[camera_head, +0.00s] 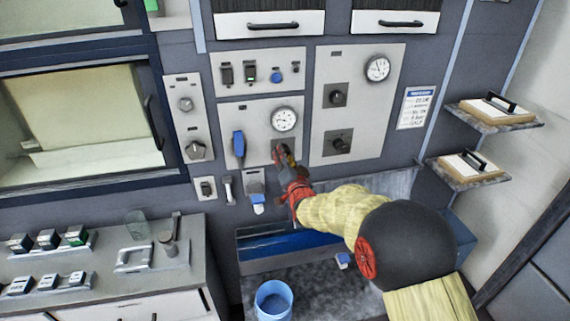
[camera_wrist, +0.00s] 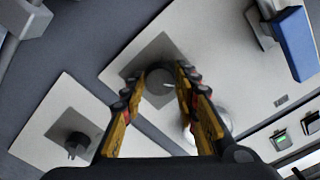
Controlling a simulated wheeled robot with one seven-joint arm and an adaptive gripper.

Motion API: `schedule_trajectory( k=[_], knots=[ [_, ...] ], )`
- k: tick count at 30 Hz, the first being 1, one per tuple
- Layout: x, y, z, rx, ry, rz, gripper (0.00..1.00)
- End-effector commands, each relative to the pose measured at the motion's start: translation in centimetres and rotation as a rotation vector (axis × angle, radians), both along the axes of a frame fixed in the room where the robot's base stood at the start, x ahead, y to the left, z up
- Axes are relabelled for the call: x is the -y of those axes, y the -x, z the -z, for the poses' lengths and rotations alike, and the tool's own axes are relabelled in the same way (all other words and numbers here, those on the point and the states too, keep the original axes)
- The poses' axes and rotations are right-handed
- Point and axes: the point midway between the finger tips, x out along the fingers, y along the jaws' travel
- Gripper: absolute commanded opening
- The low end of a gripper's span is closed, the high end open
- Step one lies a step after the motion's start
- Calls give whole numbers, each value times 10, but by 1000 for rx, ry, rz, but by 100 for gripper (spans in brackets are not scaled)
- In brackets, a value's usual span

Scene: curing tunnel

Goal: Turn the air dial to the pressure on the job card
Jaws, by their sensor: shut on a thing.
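My gripper (camera_head: 284,155) reaches the middle panel (camera_head: 262,113) below its round white gauge (camera_head: 284,118). In the wrist view my gripper's yellow fingers (camera_wrist: 160,80) are shut around a dark round knob (camera_wrist: 158,75) on a grey square plate. In the head view the knob is mostly hidden by my gripper. In the wrist view the gauge (camera_wrist: 190,132) is partly hidden behind a finger. The gauge needle is too small to read exactly. The job card (camera_head: 416,107), white with a blue heading, hangs right of the panels; its writing is too blurred to read.
A blue-handled lever (camera_head: 238,145) sits left of my gripper. The right panel has another gauge (camera_head: 377,68) and two dark knobs, upper (camera_head: 337,95) and lower (camera_head: 339,144). A blue trough (camera_head: 285,246) and a blue bucket (camera_head: 273,300) stand below. Shelves (camera_head: 470,171) jut out at right.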

Motion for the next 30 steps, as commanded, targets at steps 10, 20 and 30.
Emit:
schedule_trajectory(
  k=[10, 20, 30],
  knots=[
    [-1, 0, 3, -90, -316, -1, 5],
    [-1, 0, 2, -176, -616, 0, 5],
    [-1, 0, 0, -253, -884, 0, 5]
  ],
)
